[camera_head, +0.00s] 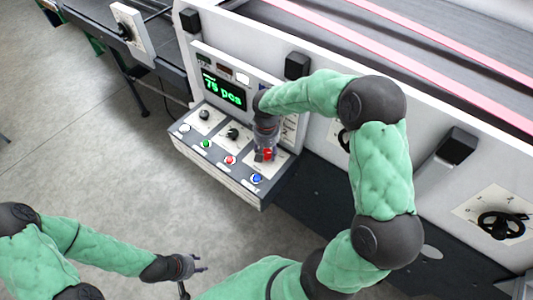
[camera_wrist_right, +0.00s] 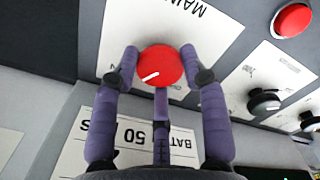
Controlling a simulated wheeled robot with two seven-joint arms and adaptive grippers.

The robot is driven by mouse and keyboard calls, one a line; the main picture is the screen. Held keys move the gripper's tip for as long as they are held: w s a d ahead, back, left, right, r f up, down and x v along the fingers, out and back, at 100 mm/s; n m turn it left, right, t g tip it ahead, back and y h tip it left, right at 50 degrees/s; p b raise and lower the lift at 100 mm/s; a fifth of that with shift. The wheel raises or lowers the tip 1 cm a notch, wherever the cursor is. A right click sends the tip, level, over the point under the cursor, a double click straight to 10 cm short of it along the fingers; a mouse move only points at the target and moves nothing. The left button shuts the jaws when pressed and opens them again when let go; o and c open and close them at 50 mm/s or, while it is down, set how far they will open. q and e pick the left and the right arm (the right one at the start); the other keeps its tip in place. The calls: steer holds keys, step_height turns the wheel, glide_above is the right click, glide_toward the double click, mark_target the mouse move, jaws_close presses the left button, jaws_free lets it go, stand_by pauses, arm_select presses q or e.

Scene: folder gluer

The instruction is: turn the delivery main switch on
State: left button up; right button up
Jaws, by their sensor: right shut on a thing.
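The main switch is a round red knob (camera_wrist_right: 160,66) with a white pointer line, on a white plate whose upside-down label begins "MAIN" in the right wrist view. The pointer slants to the lower left in that view; the position marks are mostly hidden by my fingers. My right gripper (camera_wrist_right: 161,72) is shut around the knob, with purple fingers on its left, right and lower sides. In the head view the red knob (camera_head: 267,155) shows just below my right gripper (camera_head: 264,146), at the panel's right. My left gripper (camera_head: 197,276) is open and empty, low over the floor.
The control panel (camera_head: 218,170) carries black knobs (camera_head: 233,133), green (camera_head: 206,143), red (camera_head: 230,160) and blue (camera_head: 257,179) buttons, and a screen (camera_head: 223,90) reading "75 pcs". Floor left of the panel is clear.

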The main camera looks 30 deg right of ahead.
mark_target(266, 153)
steer(key=shift+m+b, duration=0.45)
steer(key=shift+m, duration=0.55)
steer(key=o, duration=1.2)
steer(key=shift+c, duration=0.2)
step_height(266, 153, up, 12)
steer(key=shift+f, duration=0.1)
